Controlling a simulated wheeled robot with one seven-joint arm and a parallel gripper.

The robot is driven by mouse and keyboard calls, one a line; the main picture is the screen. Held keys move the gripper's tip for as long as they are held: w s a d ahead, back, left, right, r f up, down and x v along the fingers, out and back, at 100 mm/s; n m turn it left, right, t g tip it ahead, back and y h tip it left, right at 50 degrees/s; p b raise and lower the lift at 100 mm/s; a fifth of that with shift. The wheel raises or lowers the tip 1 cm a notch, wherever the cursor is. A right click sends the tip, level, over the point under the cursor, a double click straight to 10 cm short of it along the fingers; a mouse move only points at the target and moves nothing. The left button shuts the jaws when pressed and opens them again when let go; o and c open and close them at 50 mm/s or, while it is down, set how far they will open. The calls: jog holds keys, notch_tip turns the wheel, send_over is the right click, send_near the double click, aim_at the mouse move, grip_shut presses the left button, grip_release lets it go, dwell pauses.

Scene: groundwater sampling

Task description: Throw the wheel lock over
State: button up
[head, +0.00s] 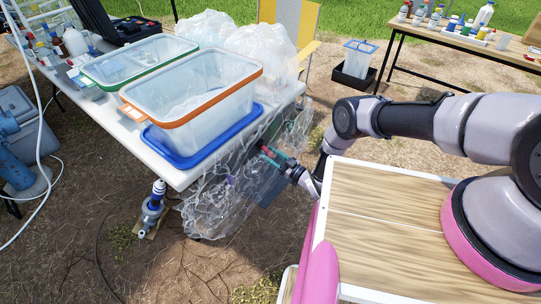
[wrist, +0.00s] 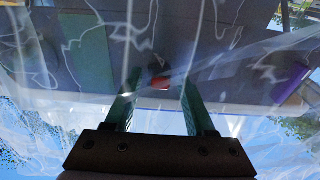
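My gripper (head: 272,157) reaches under the right edge of the white table, among clear plastic sheeting (head: 215,205). In the wrist view my gripper (wrist: 160,92) is open, with two green fingers apart. A small red-orange piece (wrist: 160,82) on a dark part lies beyond and between the fingertips; it may be the wheel lock, but its shape is too small to tell. I cannot tell whether the fingers touch it. The plastic film veils much of the wrist view.
The white table (head: 165,172) bears an orange-rimmed bin (head: 190,112), a green-rimmed bin (head: 115,72), a blue lid (head: 190,160) and plastic bags (head: 260,50). A blue-and-white device (head: 153,205) stands on the ground below. A bottle-laden table (head: 470,42) stands back right.

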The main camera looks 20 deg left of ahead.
jog(key=v, duration=1)
jog(key=shift+s+d, duration=0.25)
jog(key=shift+d, duration=0.1)
jog(key=shift+f, duration=0.1)
